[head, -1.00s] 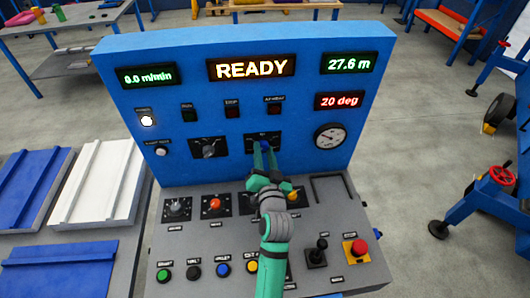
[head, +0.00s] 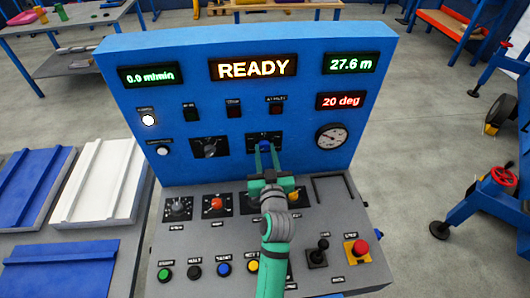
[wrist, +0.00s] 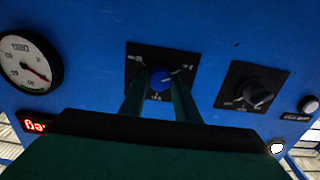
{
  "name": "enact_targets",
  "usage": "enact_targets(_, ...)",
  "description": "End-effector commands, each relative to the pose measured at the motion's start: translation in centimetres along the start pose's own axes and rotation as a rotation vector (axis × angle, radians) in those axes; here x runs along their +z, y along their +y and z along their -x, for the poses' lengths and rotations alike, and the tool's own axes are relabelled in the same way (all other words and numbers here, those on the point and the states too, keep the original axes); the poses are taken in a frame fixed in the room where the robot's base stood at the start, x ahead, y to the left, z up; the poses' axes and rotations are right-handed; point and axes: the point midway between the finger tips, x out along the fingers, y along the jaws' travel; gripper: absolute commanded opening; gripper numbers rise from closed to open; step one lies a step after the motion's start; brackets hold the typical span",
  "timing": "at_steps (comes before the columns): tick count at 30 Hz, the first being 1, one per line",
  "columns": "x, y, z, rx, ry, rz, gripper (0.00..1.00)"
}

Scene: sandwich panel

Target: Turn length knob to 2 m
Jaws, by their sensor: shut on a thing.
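The blue knob (head: 265,147) sits on a black plate on the upright blue panel, right of a black knob (head: 210,147). My gripper (head: 264,149) reaches up to the blue knob, with its two green fingers on either side of it. It is shut on the blue knob. In the wrist view the blue knob (wrist: 161,79) shows between the fingers, with a pale pointer mark toward the upper right. The small lettering around the knob is too blurred to read surely. The black knob (wrist: 257,95) is to the right there.
The displays read READY (head: 253,68), 27.6 m (head: 351,63), 20 deg (head: 341,101) and 0.0 m/min. A round gauge (head: 331,137) is right of the knob. The sloped desk below carries more knobs, buttons, a joystick (head: 317,253) and a red stop button (head: 358,247).

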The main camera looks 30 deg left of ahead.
Motion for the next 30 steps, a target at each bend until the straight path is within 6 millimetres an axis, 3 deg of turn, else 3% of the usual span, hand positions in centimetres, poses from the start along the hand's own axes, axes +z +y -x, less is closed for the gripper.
enact_targets(11,-0.2,0.1,0.1,0.002,0.004,0.003,0.06)
enact_targets(12,-0.2,0.1,0.0,0.002,0.004,0.003,0.36)
enact_targets(14,-0.2,0.2,0.1,0.003,0.004,0.003,0.47)
enact_targets(24,0.0,-0.7,0.1,-0.011,0.001,0.002,0.47)
enact_targets(30,0.1,-0.3,2.4,-0.005,-0.001,0.001,0.47)
